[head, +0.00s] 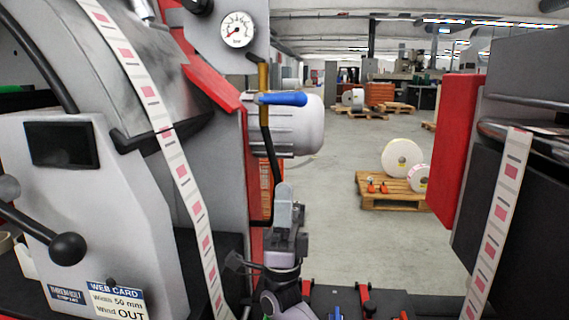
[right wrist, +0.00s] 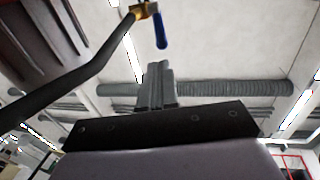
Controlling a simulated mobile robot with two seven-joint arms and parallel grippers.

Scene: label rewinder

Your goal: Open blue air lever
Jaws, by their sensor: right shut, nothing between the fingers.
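The blue air lever (head: 283,98) lies roughly level, pointing right from a brass valve (head: 263,76) on the machine's upright. In the right wrist view the blue lever (right wrist: 161,30) hangs near the top, beside the brass fitting (right wrist: 143,10). My right gripper (head: 285,192) points up below the lever, apart from it. Its fingers are together and empty; they also show in the right wrist view (right wrist: 157,72), below the lever. My left gripper is not in view.
A black hose (head: 266,150) runs down from the valve, close left of my right gripper. A grey motor (head: 290,126) sits behind the lever. A pressure gauge (head: 237,29) is above. A label web (head: 182,180) runs at left, and a red panel (head: 455,145) stands right.

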